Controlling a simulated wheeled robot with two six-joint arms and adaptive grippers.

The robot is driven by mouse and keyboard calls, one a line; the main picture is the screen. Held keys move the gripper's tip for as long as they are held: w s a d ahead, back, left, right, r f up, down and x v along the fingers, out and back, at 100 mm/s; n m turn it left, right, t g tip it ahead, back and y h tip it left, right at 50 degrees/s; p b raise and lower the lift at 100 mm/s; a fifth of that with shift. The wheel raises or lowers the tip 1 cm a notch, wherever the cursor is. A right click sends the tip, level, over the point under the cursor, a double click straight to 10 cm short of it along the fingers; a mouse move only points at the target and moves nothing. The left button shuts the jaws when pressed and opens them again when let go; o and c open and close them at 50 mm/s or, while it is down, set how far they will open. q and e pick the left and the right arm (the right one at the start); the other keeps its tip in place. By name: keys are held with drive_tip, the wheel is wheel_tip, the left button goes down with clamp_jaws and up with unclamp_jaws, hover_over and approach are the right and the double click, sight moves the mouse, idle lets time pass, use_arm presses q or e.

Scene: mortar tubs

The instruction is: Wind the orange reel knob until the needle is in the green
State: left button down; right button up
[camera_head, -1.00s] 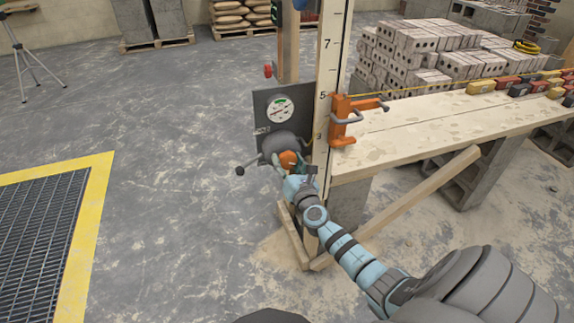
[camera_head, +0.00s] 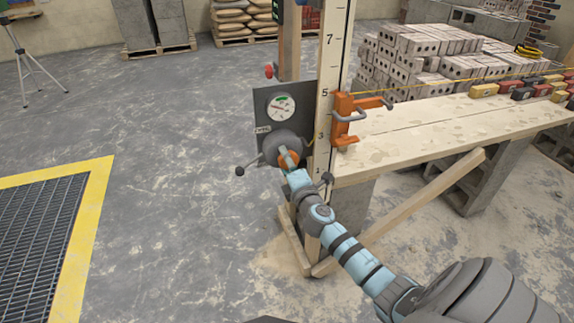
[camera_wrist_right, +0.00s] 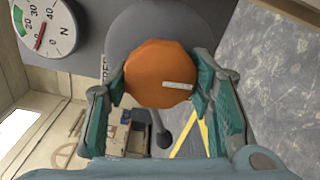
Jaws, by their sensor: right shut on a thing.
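The orange reel knob (camera_head: 288,159) sits on the front of the round grey reel (camera_head: 283,146), below the dial. My right gripper (camera_head: 291,168) is shut on the knob. In the right wrist view the orange knob (camera_wrist_right: 158,74) shows a pale mark and sits between the teal fingers of the right gripper (camera_wrist_right: 160,88). The gauge (camera_head: 281,107) is a white dial with a green arc and a red needle. In the wrist view of the gauge (camera_wrist_right: 40,26), the needle appears outside the green, toward the low end. My left gripper is out of view.
A grey crank handle (camera_head: 241,171) sticks out left of the reel. An orange clamp (camera_head: 345,120) grips the marked post (camera_head: 326,95) close by on the right. A plank table (camera_head: 430,130) extends right. Open floor lies to the left.

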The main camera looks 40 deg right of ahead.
drive_tip(key=m+b, duration=0.1)
drive_tip(key=m, duration=0.1)
drive_tip(key=shift+m, duration=0.3)
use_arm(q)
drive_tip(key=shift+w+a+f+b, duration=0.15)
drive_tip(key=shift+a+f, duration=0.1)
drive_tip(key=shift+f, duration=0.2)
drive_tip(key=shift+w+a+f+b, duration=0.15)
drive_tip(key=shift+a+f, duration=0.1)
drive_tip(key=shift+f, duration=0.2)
use_arm(e)
drive_tip(key=shift+m, duration=1.1)
drive_tip(key=o, duration=1.2)
drive_tip(key=shift+c, duration=0.2)
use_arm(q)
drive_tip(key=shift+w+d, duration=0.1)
use_arm(e)
drive_tip(key=v, duration=1.2)
drive_tip(key=shift+r, duration=0.1)
